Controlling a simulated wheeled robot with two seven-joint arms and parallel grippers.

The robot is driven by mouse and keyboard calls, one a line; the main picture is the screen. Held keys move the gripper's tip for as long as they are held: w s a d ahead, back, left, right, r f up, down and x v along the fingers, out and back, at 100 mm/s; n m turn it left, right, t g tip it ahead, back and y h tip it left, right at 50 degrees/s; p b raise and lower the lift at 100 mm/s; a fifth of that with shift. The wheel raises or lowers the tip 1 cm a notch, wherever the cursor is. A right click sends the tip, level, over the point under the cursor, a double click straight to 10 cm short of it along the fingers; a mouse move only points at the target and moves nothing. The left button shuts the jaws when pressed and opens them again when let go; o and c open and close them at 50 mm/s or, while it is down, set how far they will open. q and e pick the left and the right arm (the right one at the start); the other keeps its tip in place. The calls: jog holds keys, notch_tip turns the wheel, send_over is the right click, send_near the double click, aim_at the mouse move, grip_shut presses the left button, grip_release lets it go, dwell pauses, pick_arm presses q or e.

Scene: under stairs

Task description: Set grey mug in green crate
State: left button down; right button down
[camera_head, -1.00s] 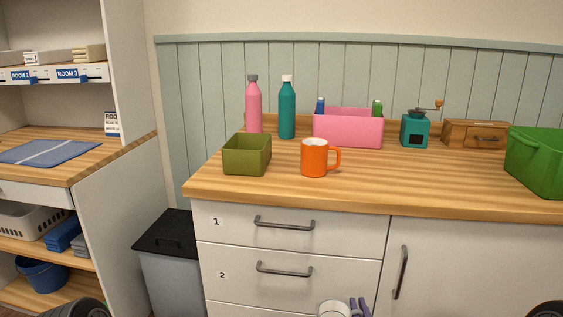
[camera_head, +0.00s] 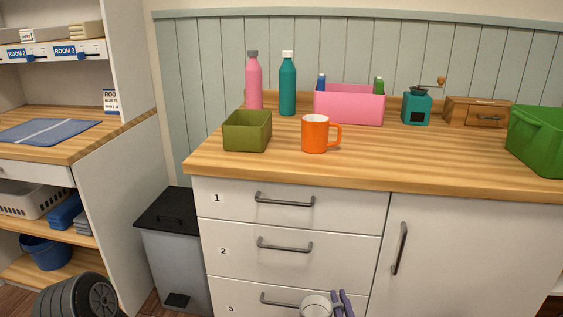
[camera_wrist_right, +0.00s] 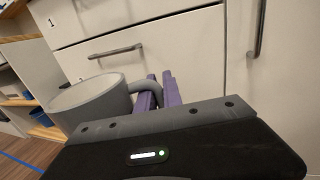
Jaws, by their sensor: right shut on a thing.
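The grey mug (camera_head: 314,306) is at the bottom edge of the head view, in front of the lower drawers, below counter height. My right gripper (camera_head: 342,304) is shut on it; the wrist view shows the purple fingers (camera_wrist_right: 158,92) at the handle of the mug (camera_wrist_right: 90,103). The mug's lower part is cut off in the head view. The green crate (camera_head: 540,140) stands on the counter at the right edge, partly out of frame. Its inside is mostly hidden. My left gripper is not in view.
On the wooden counter (camera_head: 430,168) stand an olive box (camera_head: 246,132), an orange mug (camera_head: 315,135), a pink bin (camera_head: 349,109), two bottles, a teal grinder (camera_head: 416,109) and a wooden box (camera_head: 478,111). The counter between the orange mug and the crate is clear in front.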

jog(key=w+d+r+m+h, duration=0.1)
jog(key=w+d+r+h, duration=0.1)
jog(key=d+r, duration=0.4)
notch_tip(320, 180, up, 21)
jog(key=p, duration=2)
jog(key=shift+s+a, duration=0.15)
jog(key=shift+a, duration=0.25)
jog(key=shift+f, duration=0.1)
jog(key=s, duration=0.1)
jog(key=s+r, duration=0.2)
jog(key=s, duration=0.1)
